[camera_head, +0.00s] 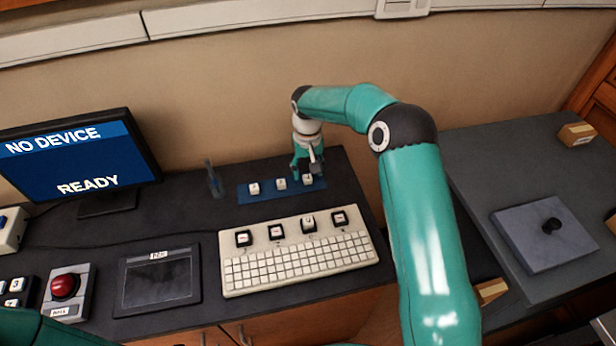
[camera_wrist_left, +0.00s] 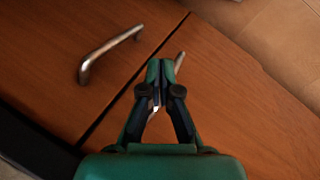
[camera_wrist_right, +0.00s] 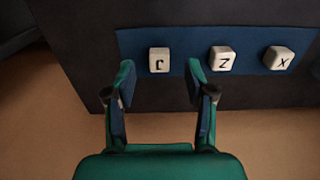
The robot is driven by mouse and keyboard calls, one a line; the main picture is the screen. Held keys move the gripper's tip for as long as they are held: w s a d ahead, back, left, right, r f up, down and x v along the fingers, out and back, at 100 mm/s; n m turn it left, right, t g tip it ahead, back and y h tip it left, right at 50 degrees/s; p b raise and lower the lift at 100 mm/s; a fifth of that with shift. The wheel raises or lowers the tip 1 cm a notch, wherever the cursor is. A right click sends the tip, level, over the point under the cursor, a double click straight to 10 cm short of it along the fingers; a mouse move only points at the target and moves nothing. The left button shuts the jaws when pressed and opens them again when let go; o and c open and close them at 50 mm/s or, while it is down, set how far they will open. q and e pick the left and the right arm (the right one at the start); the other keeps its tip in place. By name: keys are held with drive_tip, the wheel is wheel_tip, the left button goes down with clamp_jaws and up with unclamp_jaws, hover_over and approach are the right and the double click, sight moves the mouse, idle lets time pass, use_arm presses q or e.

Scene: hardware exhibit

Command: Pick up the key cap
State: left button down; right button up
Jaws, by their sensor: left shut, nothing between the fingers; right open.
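Three white key caps sit in a row on a blue mat (camera_head: 240,197): left (camera_head: 254,188), middle (camera_head: 281,184) and right (camera_head: 307,180). In the right wrist view they bear letters: one like a C or J (camera_wrist_right: 159,60), a Z (camera_wrist_right: 222,58) and an X (camera_wrist_right: 279,58). My right gripper (camera_head: 308,170) is over the mat's right end. Its open fingers (camera_wrist_right: 160,72) appear on either side of the C-like cap in that view; height above it is unclear. My left gripper (camera_wrist_left: 160,72) is shut and empty, near wooden cabinet doors.
A cream keyboard (camera_head: 300,265) with several larger, dark-based keys stands in front of the mat. A monitor (camera_head: 75,165), dark tablet (camera_head: 157,280) and red button (camera_head: 65,287) are at the left. A grey plate (camera_head: 520,255) with a black knob lies on the right-hand table.

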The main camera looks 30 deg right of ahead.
sight(308, 180)
drive_tip(key=shift+f, duration=1.4)
drive_tip(key=c, duration=0.8)
drive_tip(key=shift+r, duration=0.15)
